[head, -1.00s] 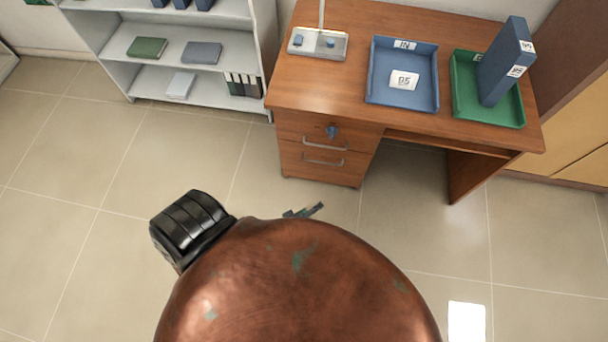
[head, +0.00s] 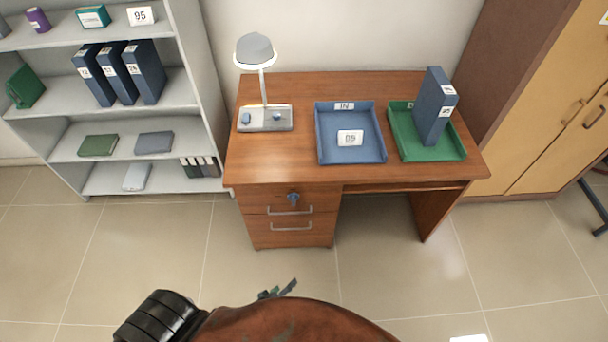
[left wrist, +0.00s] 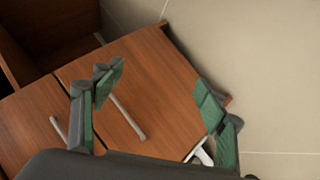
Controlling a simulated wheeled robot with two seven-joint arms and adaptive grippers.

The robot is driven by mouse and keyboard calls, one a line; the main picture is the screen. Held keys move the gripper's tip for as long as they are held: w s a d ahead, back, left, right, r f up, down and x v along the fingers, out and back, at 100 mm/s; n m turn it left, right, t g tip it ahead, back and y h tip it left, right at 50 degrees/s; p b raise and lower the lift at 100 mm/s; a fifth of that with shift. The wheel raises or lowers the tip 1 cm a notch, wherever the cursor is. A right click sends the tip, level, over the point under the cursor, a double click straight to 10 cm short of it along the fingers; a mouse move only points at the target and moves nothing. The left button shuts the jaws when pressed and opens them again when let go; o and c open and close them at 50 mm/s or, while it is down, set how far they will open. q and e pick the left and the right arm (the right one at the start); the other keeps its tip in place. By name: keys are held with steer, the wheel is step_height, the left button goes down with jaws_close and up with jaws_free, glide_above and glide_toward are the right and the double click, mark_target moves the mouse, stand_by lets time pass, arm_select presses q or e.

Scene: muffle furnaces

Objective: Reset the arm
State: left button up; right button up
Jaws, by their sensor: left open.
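My left gripper (head: 278,290) shows as a small green-and-grey fingertip in the head view, low in front of the wooden desk (head: 205,0). In the left wrist view my left gripper (left wrist: 158,92) is open, its two green-padded fingers spread apart with nothing between them. Beyond the fingers are the desk's drawer fronts (left wrist: 165,75) with a bar handle (left wrist: 127,117); whether the fingers touch the wood I cannot tell. My right gripper is not in view.
A blue tray (head: 322,150) and a green tray (head: 402,147) holding a blue binder (head: 432,108) stand on the desk, beside a lamp (head: 255,50). A grey shelf (head: 70,135) is at left, a cabinet (head: 540,130) at right. Floor in front is clear.

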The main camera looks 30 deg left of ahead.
arm_select(q)
steer(key=s+a+f+m+g, duration=0.2)
steer(key=s+f+m+g, duration=0.1)
steer(key=s, duration=0.8)
steer(key=s+a+f+m+g, duration=0.1)
steer(key=s+f+m+g, duration=0.2)
steer(key=s, duration=0.9)
steer(key=s+a+f+m+g, duration=0.2)
steer(key=s+f+m, duration=0.4)
steer(key=s, duration=0.5)
step_height(320, 180, down, 2)
steer(key=shift+s+a+f+g+y, duration=0.3)
steer(key=shift+s+g+y, duration=0.1)
steer(key=shift+g, duration=0.3)
steer(key=shift+c, duration=0.5)
